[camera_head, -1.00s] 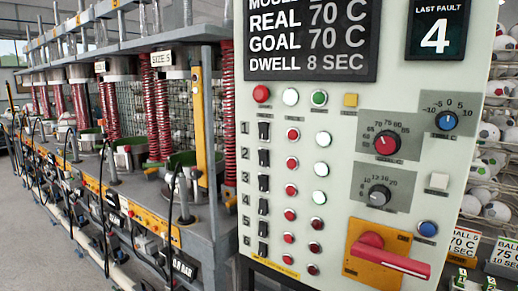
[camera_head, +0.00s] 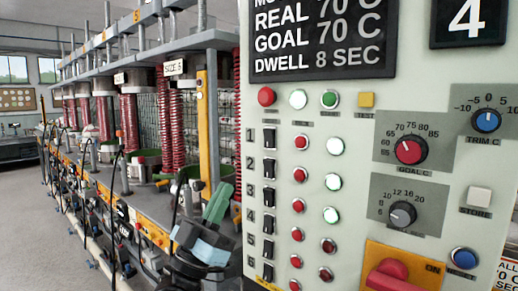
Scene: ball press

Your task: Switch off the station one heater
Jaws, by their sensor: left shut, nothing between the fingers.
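The pale control panel (camera_head: 349,111) fills the right half of the view. The black rocker switch numbered 1 (camera_head: 269,140) tops a column of numbered switches at the panel's left side. To its right are a red lamp (camera_head: 301,142) and a lit whitish lamp (camera_head: 334,146). My left gripper (camera_head: 220,202), with green fingers pointing up, is in front of the machine, left of the panel and lower than switch 1. Its fingers are shut and empty, apart from the switches. My right gripper is out of view.
The display (camera_head: 321,40) reads REAL 70 C, GOAL 70 C, DWELL 8 SEC. Close by are the red goal knob (camera_head: 410,150), a grey knob (camera_head: 402,214) and a big red handle (camera_head: 388,277). Press stations with red springs (camera_head: 174,120) line the left. Floor is free at far left.

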